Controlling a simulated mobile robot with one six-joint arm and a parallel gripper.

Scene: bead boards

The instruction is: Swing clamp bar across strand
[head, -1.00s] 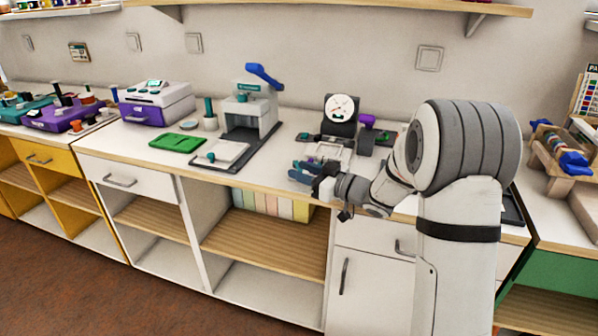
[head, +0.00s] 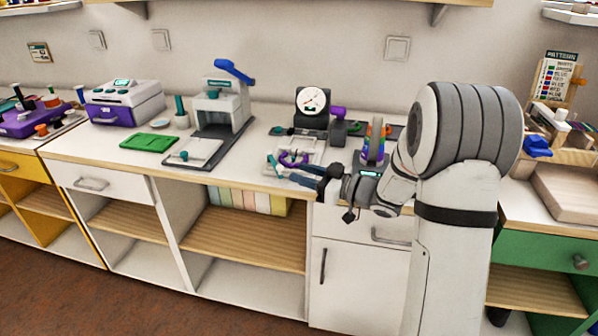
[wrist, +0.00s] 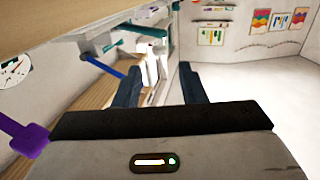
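My gripper (head: 293,174) is over the counter's front edge, beside the dial gauge fixture (head: 312,108). In the wrist view its two dark fingers (wrist: 158,72) stand apart with nothing held between them. The fixture has a white plate (head: 309,143) with a curved purple piece (head: 294,158) near the fingers, and a purple knob (head: 337,112). A purple handle (wrist: 30,138) shows at the left of the wrist view, beside the gripper. I cannot tell which part is the clamp bar, nor make out the strand clearly.
A press with a blue lever (head: 234,71) stands left of the fixture. A green tray (head: 149,143) and a purple-and-white machine (head: 124,102) are farther left. A wooden rack (head: 560,130) is at the right.

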